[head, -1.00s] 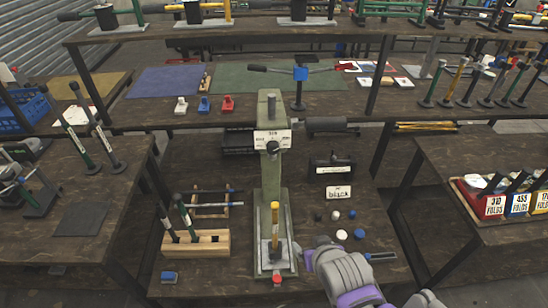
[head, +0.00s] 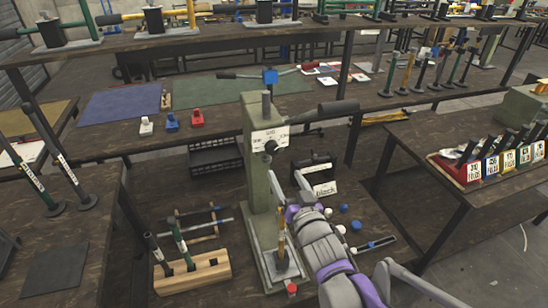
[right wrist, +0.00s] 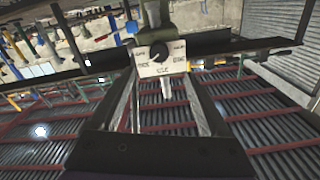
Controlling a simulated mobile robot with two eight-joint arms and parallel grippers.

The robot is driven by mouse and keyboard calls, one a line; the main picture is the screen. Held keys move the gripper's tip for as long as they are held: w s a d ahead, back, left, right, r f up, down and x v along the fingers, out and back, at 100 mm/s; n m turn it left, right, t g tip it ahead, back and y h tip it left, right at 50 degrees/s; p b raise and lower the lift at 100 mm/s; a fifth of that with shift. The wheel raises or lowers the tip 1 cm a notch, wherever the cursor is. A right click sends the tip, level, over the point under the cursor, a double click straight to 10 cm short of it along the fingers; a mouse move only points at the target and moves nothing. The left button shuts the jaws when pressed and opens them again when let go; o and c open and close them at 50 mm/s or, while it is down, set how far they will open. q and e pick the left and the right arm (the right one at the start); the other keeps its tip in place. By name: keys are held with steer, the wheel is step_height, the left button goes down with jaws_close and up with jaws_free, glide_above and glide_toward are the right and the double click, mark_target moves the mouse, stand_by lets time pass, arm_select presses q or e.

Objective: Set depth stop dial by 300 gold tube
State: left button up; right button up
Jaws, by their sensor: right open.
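The green press (head: 254,190) stands on the middle bench. Its white dial plate (head: 262,138) carries a black dial knob (head: 270,147), which also shows in the right wrist view (right wrist: 158,51). The plate's small lettering is too blurred to read surely. A gold tube (head: 281,225) stands upright on the press base, partly beside my arm. My right gripper (head: 286,180) is open and empty, in front of the press and below the dial. In the right wrist view its two fingers (right wrist: 163,90) stand apart, with the dial knob beyond their tips. My left gripper is out of view.
A wooden block with dark and green tubes (head: 192,274) sits left of the press. Labelled bins (head: 490,165) stand on the right table.

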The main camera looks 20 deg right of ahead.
mark_target(273, 151)
steer(key=w, duration=1)
steer(key=shift+w+a, duration=0.1)
steer(key=shift+w, duration=0.2)
jaws_close()
